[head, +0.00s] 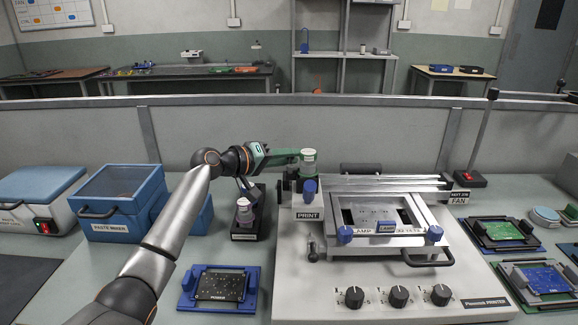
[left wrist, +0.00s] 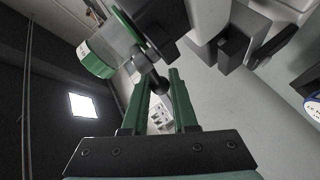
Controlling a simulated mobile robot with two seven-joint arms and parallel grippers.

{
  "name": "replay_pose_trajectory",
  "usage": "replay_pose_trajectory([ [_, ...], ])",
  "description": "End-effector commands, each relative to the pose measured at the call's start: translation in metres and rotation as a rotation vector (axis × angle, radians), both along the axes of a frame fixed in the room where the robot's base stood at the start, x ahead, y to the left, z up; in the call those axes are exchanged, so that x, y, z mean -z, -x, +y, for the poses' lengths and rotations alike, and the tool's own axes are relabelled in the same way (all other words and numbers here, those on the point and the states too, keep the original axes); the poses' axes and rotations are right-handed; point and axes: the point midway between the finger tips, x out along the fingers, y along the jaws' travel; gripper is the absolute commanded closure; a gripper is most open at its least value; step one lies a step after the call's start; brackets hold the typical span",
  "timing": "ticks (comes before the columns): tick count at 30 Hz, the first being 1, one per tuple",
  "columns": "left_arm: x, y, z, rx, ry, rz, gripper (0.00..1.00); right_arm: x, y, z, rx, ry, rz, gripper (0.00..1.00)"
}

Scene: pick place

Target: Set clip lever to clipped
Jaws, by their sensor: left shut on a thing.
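The clip lever (left wrist: 158,82) is a dark rod with a round knob. In the left wrist view its knob sits between my green fingers. My left gripper (head: 292,155) reaches in from the left at the back left corner of the printer, and its fingers (left wrist: 162,92) are shut on the lever. In the head view the lever is hidden by the fingers. A pale jar with a green band (head: 308,158) stands upright beside the fingertips; it also shows in the left wrist view (left wrist: 98,56). My right gripper is not in view.
The printer (head: 330,270) with a framed stencil, blue knobs and dials fills the centre right. A blue paste mixer (head: 120,205) and a dispenser stand (head: 245,220) are left of it. A dark board in a blue holder (head: 218,286) lies in front; more boards (head: 503,231) lie right.

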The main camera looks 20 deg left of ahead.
Motion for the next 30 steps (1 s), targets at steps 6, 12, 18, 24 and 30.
replay_pose_trajectory([
  [6, 0.0008, 0.0005, 0.0, 0.004, -0.002, 0.004, 1.0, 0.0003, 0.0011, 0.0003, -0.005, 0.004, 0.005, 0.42],
  [12, 0.0006, 0.0004, -0.0001, 0.003, -0.001, 0.004, 0.6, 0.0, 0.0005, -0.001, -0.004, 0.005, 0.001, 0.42],
  [18, 0.0002, 0.0004, -0.0002, 0.003, -0.001, 0.002, 0.43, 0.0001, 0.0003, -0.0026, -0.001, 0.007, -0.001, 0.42],
  [24, 0.0, 0.0005, 0.0, 0.002, -0.001, 0.002, 0.43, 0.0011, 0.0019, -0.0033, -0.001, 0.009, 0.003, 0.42],
  [30, -0.0026, 0.0098, 0.0087, 0.001, 0.0, 0.001, 0.43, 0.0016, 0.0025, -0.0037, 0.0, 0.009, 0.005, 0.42],
])
